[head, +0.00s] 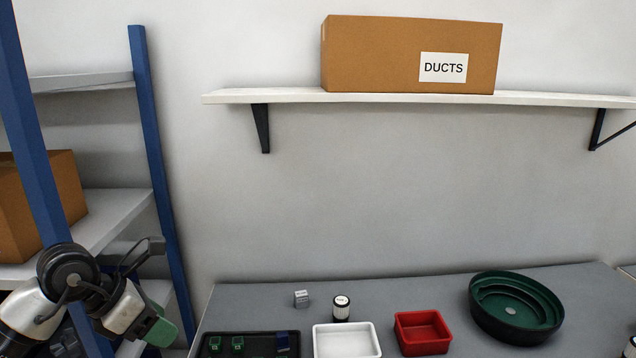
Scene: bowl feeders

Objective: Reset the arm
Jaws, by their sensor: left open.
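My left arm comes in at the lower left, bent at a black joint. Its white end section carries my left gripper (158,328), which has a green part and hangs to the left of the table, in front of the rack. The gripper is open and no object shows in it. Its fingers are hard to make out from this angle. My right gripper is not in view.
The blue-post rack (155,140) stands close behind my left arm. The grey table (260,310) holds a black tray (262,334), white bin (346,341), red bin (422,332), green bowl (515,306), small grey cube (301,298) and black-and-white cylinder (341,308). A DUCTS box (370,55) sits on the wall shelf.

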